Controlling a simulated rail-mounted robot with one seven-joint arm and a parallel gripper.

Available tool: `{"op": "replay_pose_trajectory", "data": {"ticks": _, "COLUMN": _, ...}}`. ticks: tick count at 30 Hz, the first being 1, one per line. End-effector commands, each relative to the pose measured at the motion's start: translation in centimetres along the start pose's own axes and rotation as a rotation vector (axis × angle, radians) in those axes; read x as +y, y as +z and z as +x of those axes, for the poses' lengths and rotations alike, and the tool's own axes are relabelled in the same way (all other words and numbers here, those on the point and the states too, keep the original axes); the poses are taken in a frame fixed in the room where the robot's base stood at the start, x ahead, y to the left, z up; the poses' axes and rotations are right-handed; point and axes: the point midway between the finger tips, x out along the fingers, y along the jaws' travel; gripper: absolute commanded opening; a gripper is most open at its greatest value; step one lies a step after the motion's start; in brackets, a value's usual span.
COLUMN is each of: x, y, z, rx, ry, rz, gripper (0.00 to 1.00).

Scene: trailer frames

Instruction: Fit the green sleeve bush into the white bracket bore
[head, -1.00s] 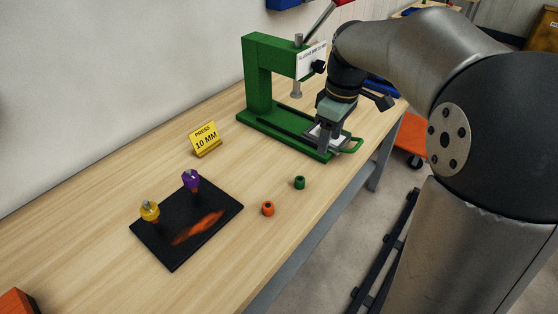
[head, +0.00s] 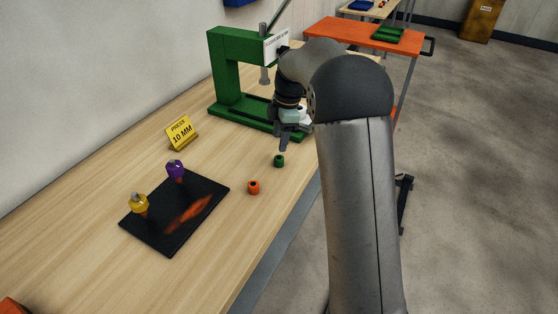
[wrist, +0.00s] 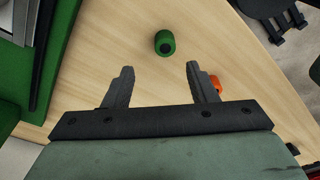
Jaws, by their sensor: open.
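The green sleeve bush (head: 279,161) stands on the wooden bench near its front edge. In the wrist view the green bush (wrist: 165,42) lies just beyond the fingertips, between their lines. My gripper (head: 284,146) is just above and behind the bush in the head view. In the wrist view my gripper (wrist: 160,69) is open, with nothing between its fingers. The white bracket (head: 304,116) sits on the base of the green press (head: 228,75), partly hidden by my arm. Its bore cannot be made out.
An orange bush (head: 254,187) stands nearby; in the wrist view my right finger partly covers it. A yellow sign (head: 181,131) reads "PRESS 10 MM".

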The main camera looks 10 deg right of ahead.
Motion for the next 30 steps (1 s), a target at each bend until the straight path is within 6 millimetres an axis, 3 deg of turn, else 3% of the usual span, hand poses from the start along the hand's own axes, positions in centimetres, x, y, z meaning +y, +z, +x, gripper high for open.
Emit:
{"op": "replay_pose_trajectory", "data": {"ticks": 8, "x": -0.1, "y": 0.1, "z": 2.2, "rx": 0.001, "ry": -0.002, "rz": 0.0, "gripper": 0.52}}
{"op": "replay_pose_trajectory", "data": {"ticks": 18, "x": -0.7, "y": 0.7, "z": 6.5, "rx": 0.0, "ry": -0.001, "rz": 0.0, "gripper": 0.52}}
{"op": "replay_pose_trajectory", "data": {"ticks": 26, "x": -0.7, "y": 0.7, "z": 6.9, "rx": 0.0, "ry": 0.001, "rz": 0.0, "gripper": 0.52}}
{"op": "replay_pose_trajectory", "data": {"ticks": 30, "x": -0.7, "y": 0.7, "z": 6.9, "rx": 0.0, "ry": 0.001, "rz": 0.0, "gripper": 0.16}}
